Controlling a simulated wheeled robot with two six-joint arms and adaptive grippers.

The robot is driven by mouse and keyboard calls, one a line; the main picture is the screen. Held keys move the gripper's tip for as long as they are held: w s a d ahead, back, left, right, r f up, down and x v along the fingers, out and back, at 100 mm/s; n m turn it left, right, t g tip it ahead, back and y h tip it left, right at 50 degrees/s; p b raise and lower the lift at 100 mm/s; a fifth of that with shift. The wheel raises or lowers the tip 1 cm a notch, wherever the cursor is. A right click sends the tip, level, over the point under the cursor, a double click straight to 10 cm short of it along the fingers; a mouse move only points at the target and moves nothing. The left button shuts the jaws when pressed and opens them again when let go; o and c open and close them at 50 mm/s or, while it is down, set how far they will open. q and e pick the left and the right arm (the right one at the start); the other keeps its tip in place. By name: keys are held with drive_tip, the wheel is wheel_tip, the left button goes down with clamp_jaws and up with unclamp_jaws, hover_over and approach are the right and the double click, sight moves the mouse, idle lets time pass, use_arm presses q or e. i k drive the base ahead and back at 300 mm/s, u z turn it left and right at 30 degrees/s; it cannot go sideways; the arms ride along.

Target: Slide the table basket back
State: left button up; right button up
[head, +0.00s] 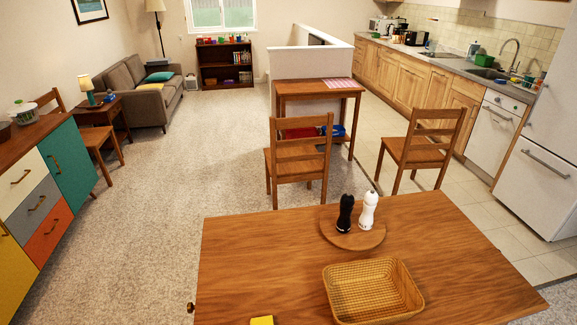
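A woven tan basket (372,291), rectangular with rounded corners, sits on the wooden table (260,250) in the head view. It is near the table's front, right of the middle, and looks empty. Behind it, with a gap of bare wood, is a round wooden board (345,238) holding a black mill (345,214) and a white mill (368,211), both upright. Neither of my grippers is in view.
A yellow object (262,320) is cut off at the bottom edge, left of the basket. A small dark knob (190,307) shows at the table's left edge. The table's left part is clear. Two wooden chairs (300,165) (420,150) stand beyond the table.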

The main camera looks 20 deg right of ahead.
sight(380, 290)
drive_tip(key=z, duration=1.15)
drive_tip(key=k, duration=0.55)
drive_tip(key=z, duration=1.5)
drive_tip(key=i, duration=0.85)
drive_tip(key=u, duration=1.7)
